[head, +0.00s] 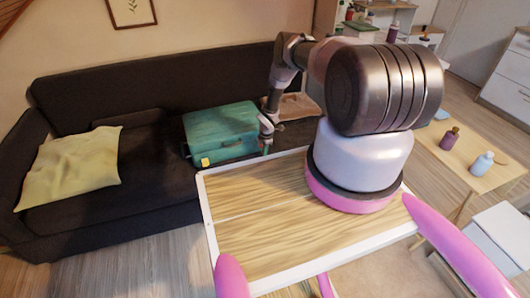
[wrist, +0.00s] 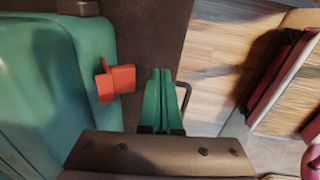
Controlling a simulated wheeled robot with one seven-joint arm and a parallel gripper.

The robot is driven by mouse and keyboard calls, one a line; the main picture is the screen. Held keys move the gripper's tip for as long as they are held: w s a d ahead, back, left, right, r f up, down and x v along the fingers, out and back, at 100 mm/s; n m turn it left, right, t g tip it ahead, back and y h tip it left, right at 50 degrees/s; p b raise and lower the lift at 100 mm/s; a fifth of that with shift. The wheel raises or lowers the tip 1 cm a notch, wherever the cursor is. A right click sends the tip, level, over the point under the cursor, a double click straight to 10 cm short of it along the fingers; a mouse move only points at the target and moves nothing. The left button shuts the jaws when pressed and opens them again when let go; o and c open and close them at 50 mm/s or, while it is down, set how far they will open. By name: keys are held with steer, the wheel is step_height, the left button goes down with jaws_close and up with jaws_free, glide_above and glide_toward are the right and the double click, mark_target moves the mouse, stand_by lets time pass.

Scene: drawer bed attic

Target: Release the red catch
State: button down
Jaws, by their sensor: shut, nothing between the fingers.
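A teal suitcase (head: 225,130) lies on the dark sofa, and its side fills the left of the wrist view (wrist: 60,70). The red catch (wrist: 115,80) sticks out from the suitcase's edge in the wrist view. I cannot make it out in the head view. My gripper (wrist: 161,74) is shut and empty, its green fingers pressed together. In the wrist view the fingers are to the right of the catch, with a small gap between them. In the head view my gripper (head: 266,148) is at the suitcase's right end.
A yellow cushion (head: 72,165) lies on the sofa (head: 120,200). A low table (head: 470,165) with two bottles stands at the right. Wooden floor (wrist: 222,50) is clear to the right of my fingers.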

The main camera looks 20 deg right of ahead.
stand_by(0.7)
steer(key=shift+w+r, duration=0.25)
steer(key=shift+w, duration=0.5)
steer(key=shift+r, duration=0.15)
